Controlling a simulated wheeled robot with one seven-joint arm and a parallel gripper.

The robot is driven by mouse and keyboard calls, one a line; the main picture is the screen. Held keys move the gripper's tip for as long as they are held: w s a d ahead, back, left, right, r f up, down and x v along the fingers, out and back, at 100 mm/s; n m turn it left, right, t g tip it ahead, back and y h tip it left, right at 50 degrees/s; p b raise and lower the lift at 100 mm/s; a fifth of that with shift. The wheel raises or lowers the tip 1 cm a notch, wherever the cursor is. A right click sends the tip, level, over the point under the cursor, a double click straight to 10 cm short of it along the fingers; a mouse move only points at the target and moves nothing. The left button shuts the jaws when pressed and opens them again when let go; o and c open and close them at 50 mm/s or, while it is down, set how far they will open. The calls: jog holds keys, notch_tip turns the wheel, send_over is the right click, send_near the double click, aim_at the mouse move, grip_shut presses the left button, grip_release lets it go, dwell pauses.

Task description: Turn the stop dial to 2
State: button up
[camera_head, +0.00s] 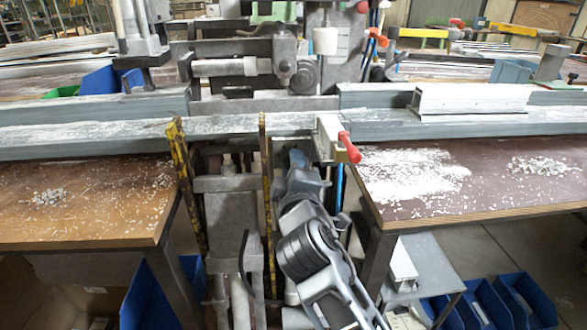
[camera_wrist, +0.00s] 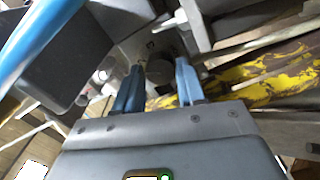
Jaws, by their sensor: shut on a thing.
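The stop dial (camera_wrist: 158,71) is a small dark round knob on a grey plate in the wrist view. It sits between the two blue fingers of my gripper (camera_wrist: 158,78), which is shut on it. A few small marks show on the plate around the knob, but I cannot read which number the dial points at. In the head view my arm reaches up to the front of the machine, under the long grey rail (camera_head: 90,135). The dial and fingertips are hidden there behind my own arm.
A red-handled clamp (camera_head: 348,147) stands just right of my arm. Yellow-black worn bars (camera_head: 268,190) stand to its left. Brown benches with white shavings (camera_head: 410,180) flank the gap on both sides. Blue bins (camera_head: 480,300) are below right. A blue tube (camera_wrist: 38,38) passes close by in the wrist view.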

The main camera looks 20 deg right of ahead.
jog(key=o, duration=0.8)
jog(key=v, duration=0.8)
jog(key=shift+d, duration=0.1)
